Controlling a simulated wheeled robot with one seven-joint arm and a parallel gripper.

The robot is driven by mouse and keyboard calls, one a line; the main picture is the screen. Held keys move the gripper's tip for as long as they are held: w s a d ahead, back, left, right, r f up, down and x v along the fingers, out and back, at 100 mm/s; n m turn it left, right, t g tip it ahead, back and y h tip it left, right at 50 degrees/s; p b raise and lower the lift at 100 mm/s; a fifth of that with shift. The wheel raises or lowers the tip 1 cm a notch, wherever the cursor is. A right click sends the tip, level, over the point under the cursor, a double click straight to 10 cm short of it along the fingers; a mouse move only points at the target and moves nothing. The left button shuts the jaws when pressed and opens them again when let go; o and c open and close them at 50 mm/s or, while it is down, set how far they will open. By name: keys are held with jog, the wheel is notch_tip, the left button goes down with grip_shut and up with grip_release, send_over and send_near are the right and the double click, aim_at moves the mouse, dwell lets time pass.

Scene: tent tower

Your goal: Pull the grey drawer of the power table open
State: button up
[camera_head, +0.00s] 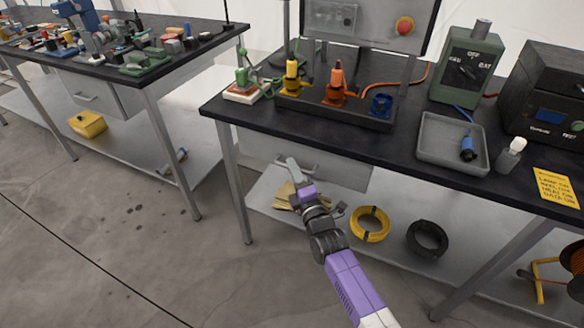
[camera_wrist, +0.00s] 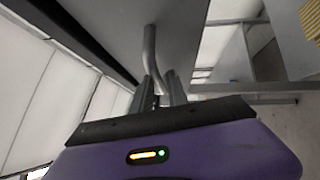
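The power table (camera_head: 395,150) has a dark top, and its grey drawer (camera_head: 345,172) hangs under the top. The drawer front looks flush under the table edge, with no opening visible. Its bar handle (camera_head: 307,168) is on the front, near my gripper (camera_head: 294,172). In the wrist view, the grey drawer front (camera_wrist: 185,35) fills the upper middle and the curved handle (camera_wrist: 150,45) runs down to the two fingers of my gripper (camera_wrist: 160,92). The fingers are at the handle's near part; whether they press on it is hidden.
A lower shelf (camera_head: 465,240) holds a yellow coil (camera_head: 370,224) and a black coil (camera_head: 427,238). A table leg (camera_head: 235,180) stands left of my gripper. Another workbench (camera_head: 185,60) is at the left. Open floor (camera_head: 120,260) lies in front.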

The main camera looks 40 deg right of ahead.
jog(key=shift+w+d, duration=0.2)
jog(key=shift+w, duration=0.25)
jog(key=shift+c, duration=0.2)
grip_shut()
dwell(1.0)
